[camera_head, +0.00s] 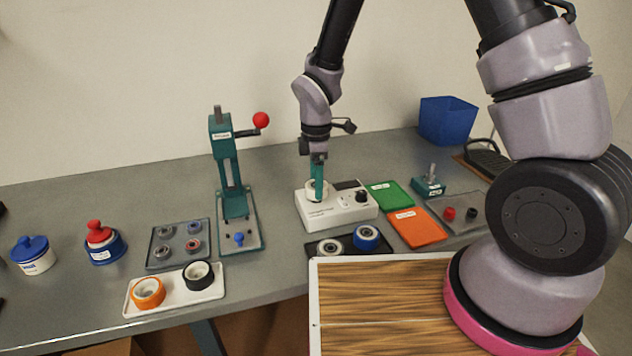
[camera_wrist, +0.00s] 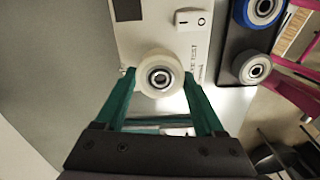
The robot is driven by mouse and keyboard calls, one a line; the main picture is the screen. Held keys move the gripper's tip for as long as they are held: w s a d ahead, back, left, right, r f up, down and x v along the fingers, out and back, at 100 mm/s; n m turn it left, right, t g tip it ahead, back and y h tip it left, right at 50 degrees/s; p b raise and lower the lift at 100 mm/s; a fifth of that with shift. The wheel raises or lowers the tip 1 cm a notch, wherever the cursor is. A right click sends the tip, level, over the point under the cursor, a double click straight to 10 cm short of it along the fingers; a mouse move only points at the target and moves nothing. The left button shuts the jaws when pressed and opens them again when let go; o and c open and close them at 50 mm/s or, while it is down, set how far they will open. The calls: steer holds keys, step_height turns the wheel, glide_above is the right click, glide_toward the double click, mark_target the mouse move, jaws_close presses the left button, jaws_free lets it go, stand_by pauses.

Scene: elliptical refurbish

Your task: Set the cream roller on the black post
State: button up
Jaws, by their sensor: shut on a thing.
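The cream roller (camera_wrist: 159,75) is between the teal fingertips of my gripper (camera_wrist: 160,85), its bearing face towards the wrist camera. In the head view my gripper (camera_head: 318,182) points down at the left part of a white test device (camera_head: 340,212), with the cream roller (camera_head: 310,186) partly hidden by the fingers. The roller is at or just above the device's top; I cannot tell whether it touches. No black post can be made out; the roller and fingers cover that spot. The white device also shows in the wrist view (camera_wrist: 140,35).
A black tray (camera_head: 312,249) with a pale roller (camera_head: 330,247) and a blue roller (camera_head: 366,237) lies in front of the device. Green (camera_head: 390,195) and orange (camera_head: 417,228) mats lie right of it. A teal press (camera_head: 227,165) stands to the left.

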steer(key=shift+f, duration=0.6)
steer(key=o, duration=1.1)
steer(key=shift+r, duration=5.55)
